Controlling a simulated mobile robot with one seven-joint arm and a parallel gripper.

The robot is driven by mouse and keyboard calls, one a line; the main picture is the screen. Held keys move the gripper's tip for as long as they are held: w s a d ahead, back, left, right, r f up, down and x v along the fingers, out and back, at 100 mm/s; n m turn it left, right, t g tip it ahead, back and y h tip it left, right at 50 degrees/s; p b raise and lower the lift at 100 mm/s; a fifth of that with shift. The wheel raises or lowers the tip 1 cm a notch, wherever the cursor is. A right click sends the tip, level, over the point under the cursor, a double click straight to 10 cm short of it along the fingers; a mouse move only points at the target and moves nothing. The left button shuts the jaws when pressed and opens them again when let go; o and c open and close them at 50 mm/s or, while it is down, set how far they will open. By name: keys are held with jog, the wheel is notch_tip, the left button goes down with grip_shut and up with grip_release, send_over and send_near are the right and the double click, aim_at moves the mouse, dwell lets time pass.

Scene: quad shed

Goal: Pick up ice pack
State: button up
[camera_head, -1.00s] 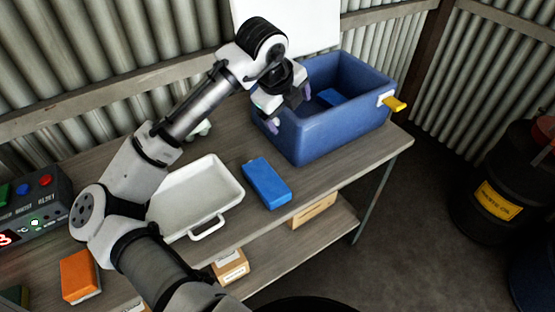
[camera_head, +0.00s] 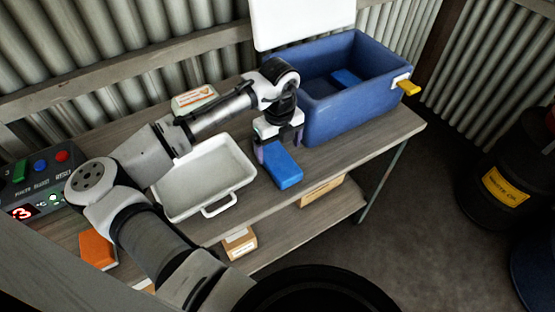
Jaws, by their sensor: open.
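A blue ice pack (camera_head: 284,170) lies flat on the wooden workbench, between the white tray and the blue cooler box. My gripper (camera_head: 277,158) points down over the back end of this ice pack. Its fingers are apart, one at each side of the pack; I cannot tell whether they touch it. Another blue block (camera_head: 345,77), which looks like a second ice pack, lies inside the blue cooler box (camera_head: 352,110). The gripper hides the back end of the nearer pack.
A white tray (camera_head: 190,206) stands left of the pack. A control box (camera_head: 45,182) with buttons and an orange block (camera_head: 97,249) are at the left. A small labelled box (camera_head: 194,98) is behind my arm. Cardboard boxes (camera_head: 240,243) sit on the lower shelf. Black drums (camera_head: 500,175) stand at right.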

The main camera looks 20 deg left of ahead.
aim_at(278, 158)
notch_tip(278, 158, down, 5)
jog(key=shift+s+a+p, duration=0.1)
jog(key=shift+a+p, duration=0.05)
jog(key=shift+p, duration=0.65)
jog(key=shift+c, duration=0.4)
jog(key=c, duration=1.2)
jog(key=shift+r, duration=0.1)
jog(key=shift+c, duration=1)
jog(key=shift+r, duration=0.1)
